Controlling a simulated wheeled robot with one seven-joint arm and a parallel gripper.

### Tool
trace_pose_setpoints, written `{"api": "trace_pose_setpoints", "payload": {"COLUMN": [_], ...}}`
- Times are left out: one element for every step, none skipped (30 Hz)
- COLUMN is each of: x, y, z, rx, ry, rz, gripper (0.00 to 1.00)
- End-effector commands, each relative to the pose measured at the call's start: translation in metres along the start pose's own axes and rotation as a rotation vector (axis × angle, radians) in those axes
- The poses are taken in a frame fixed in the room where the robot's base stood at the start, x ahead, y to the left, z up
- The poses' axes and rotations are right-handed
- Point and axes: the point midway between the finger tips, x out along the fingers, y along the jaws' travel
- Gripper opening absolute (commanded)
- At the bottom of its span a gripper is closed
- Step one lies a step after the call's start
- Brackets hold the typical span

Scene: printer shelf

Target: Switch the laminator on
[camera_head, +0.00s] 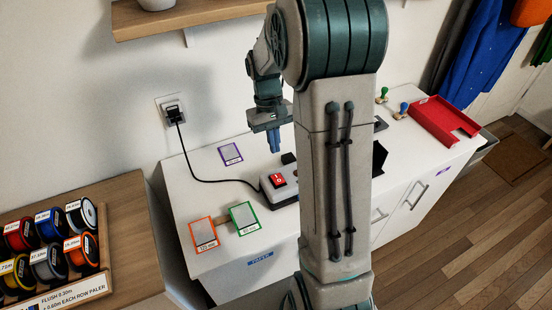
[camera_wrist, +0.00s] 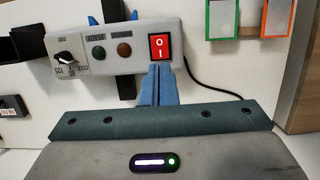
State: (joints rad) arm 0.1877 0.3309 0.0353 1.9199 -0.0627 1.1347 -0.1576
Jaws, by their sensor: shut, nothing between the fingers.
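The laminator's grey control panel (camera_wrist: 125,48) fills the upper part of the wrist view. It has a red rocker switch (camera_wrist: 160,47) marked O and I, a dial (camera_wrist: 66,59), and a dark green lamp (camera_wrist: 98,53) and a brownish lamp (camera_wrist: 124,50), neither visibly glowing. In the head view the laminator's grey end (camera_head: 282,192) with its red switch (camera_head: 278,180) shows, and my arm hides the rest. My gripper (camera_head: 274,149) points down above the white cabinet. Its blue fingers (camera_wrist: 159,68) are shut and empty, appearing just below the switch in the wrist view; contact cannot be told.
A black cable runs from the laminator to a wall plug (camera_head: 174,115). Orange (camera_head: 204,233), green (camera_head: 244,217) and purple (camera_head: 231,154) framed cards lie on the cabinet top (camera_head: 190,185). A red tray (camera_head: 436,120) and stamps (camera_head: 402,109) stand to the right. A spool rack is at left.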

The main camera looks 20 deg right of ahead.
Motion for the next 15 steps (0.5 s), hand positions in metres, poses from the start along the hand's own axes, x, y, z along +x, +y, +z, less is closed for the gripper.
{"api": "trace_pose_setpoints", "payload": {"x": [-0.009, -0.015, -0.021, -0.025, -0.028, -0.032, -0.035, -0.036, -0.038, -0.039, -0.040, -0.041, -0.041, -0.041, -0.041], "y": [0.000, 0.000, 0.000, 0.000, 0.000, 0.000, 0.000, 0.000, 0.000, 0.000, 0.000, 0.000, 0.000, 0.000, 0.000], "z": [-0.001, 0.000, 0.000, 0.001, 0.001, 0.001, 0.002, 0.002, 0.002, 0.002, 0.003, 0.003, 0.003, 0.003, 0.003], "rx": [0.000, 0.000, 0.000, 0.000, 0.000, -0.001, -0.001, -0.001, 0.000, 0.000, 0.000, 0.000, 0.000, 0.000, 0.000], "ry": [0.005, 0.004, 0.004, 0.002, 0.003, 0.003, 0.001, 0.001, 0.001, 0.001, 0.000, 0.000, 0.000, -0.001, -0.001], "rz": [0.001, 0.001, 0.000, 0.000, 0.000, 0.000, 0.000, 0.000, 0.000, -0.001, -0.001, -0.001, -0.001, -0.001, -0.001], "gripper": [0.00, 0.00, 0.00, 0.00, 0.00, 0.00, 0.00, 0.00, 0.00, 0.00, 0.00, 0.00, 0.00, 0.00, 0.00]}}
